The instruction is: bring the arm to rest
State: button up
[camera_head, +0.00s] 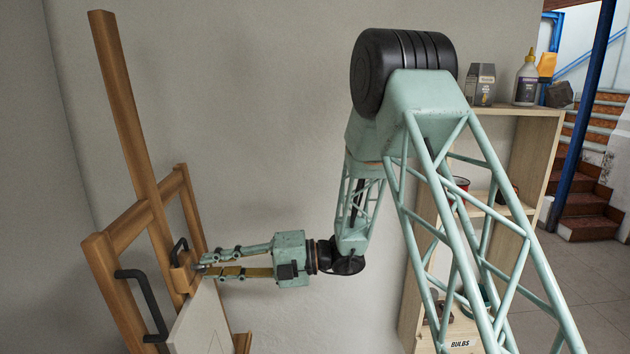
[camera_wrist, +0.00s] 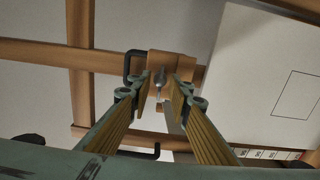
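My arm reaches left across the head view, and my gripper (camera_head: 203,266) points level at the wooden easel (camera_head: 122,92). In the wrist view, my gripper (camera_wrist: 160,88) has its two fingers apart, with nothing held between them. A small grey metal knob (camera_wrist: 160,77) on the easel's wooden clamp block (camera_wrist: 182,66) shows in the gap beyond the fingertips. I cannot tell how close the tips are to the block. A pale canvas or board (camera_head: 203,323) stands on the easel below my gripper; it also shows in the wrist view (camera_wrist: 262,75).
Black handles (camera_head: 143,300) stick out from the easel. Stairs (camera_head: 590,190) lie far right. Bare wall backs the space between easel and shelf.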

jog(key=c, duration=0.5)
jog(key=shift+f, duration=0.1)
jog(key=shift+n+b, duration=1.8)
jog(key=shift+n, duration=0.1)
jog(key=shift+n+b, duration=1.05)
jog(key=shift+n, duration=0.05)
jog(key=shift+n+b, duration=2.7)
jog(key=shift+b, duration=0.3)
jog(key=o, duration=0.5)
